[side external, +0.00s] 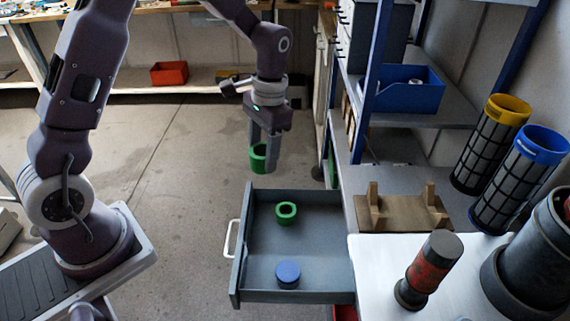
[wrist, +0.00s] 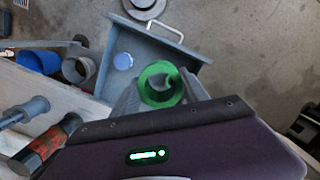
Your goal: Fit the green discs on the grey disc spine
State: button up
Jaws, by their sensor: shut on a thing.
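My gripper (side external: 264,160) is shut on a green disc (side external: 257,153), a ring with a hole, held above the drawer's far edge. The ring also shows between the fingers in the wrist view (wrist: 147,92). A second green disc (side external: 286,218), also a ring, lies in the open grey drawer (side external: 320,228). In the wrist view I cannot separate it clearly from the held one. A grey spool-shaped piece (wrist: 25,111) with flanged ends shows at the left of the wrist view. I cannot tell for sure whether it is the grey disc spine.
A blue disc (side external: 288,274) lies in the drawer. A blue bin (side external: 405,93) sits on the shelf.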

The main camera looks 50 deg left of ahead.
jog(key=w+d+r+m+t, duration=0.1)
jog(key=w+d+m, duration=0.2)
jog(key=d+m, duration=0.4)
jog(key=w+d+r+m+t+y, duration=0.1)
jog(key=w+d+r+m, duration=0.15)
jog(key=d+m, duration=0.5)
jog(key=w+d+m, duration=0.3)
jog(key=d+m, duration=0.3)
jog(key=d, duration=0.2)
jog(key=s+d+r+m, duration=0.1)
jog(key=s+d+m, duration=0.2)
jog(key=d+m, duration=0.4)
jog(key=s+d+r+m+h, duration=0.1)
jog(key=s+d+m, duration=0.3)
jog(key=d+m, duration=0.4)
jog(key=s+d+r+m+t+h, duration=0.1)
jog(key=s+d+r+m, duration=0.2)
jog(key=d+m, duration=0.4)
jog(key=shift+s+d+r+m, duration=0.1)
jog(key=shift+s+d+m, duration=0.2)
jog(key=shift+d, duration=0.4)
jog(key=shift+s+d+m, duration=0.1)
jog(key=shift+s+d, duration=0.3)
jog(key=shift+d, duration=0.3)
jog(key=shift+s+d+f, duration=0.1)
jog(key=shift+f, duration=2.25)
jog(key=shift+f, duration=6.35)
